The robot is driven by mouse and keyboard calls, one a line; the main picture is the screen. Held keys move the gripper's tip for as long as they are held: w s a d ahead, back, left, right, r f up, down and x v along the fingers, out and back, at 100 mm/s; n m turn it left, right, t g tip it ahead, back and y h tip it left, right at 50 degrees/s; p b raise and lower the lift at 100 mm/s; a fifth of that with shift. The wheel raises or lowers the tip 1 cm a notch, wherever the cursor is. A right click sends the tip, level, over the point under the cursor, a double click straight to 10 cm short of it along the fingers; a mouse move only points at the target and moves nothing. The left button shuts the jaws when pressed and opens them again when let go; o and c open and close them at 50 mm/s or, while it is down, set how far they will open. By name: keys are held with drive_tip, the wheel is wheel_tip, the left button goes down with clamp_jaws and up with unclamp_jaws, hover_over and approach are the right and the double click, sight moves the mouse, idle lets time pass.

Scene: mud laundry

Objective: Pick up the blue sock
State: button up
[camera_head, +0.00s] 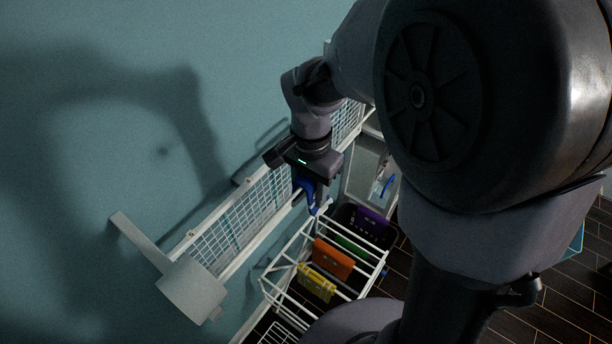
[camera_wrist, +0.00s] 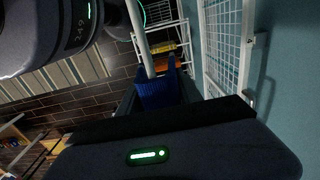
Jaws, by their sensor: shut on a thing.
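The blue sock (camera_head: 311,188) is at my gripper (camera_head: 307,196) in the head view, beside the wall grid and above the drying rack. In the wrist view, the blue sock (camera_wrist: 155,91) is a ribbed blue piece between the dark fingers of my gripper (camera_wrist: 154,97). My gripper is shut on it. A white bar runs up to the sock in the wrist view; I cannot tell whether they touch. The sock's lower part is partly hidden.
A white wire grid (camera_head: 236,219) lines the teal wall close by. A white wall bracket (camera_head: 192,288) juts out at lower left. Dark tiled floor shows at right.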

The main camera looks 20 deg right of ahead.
wheel_tip(320, 180, up, 18)
drive_tip(key=p, duration=0.2)
idle(0.4)
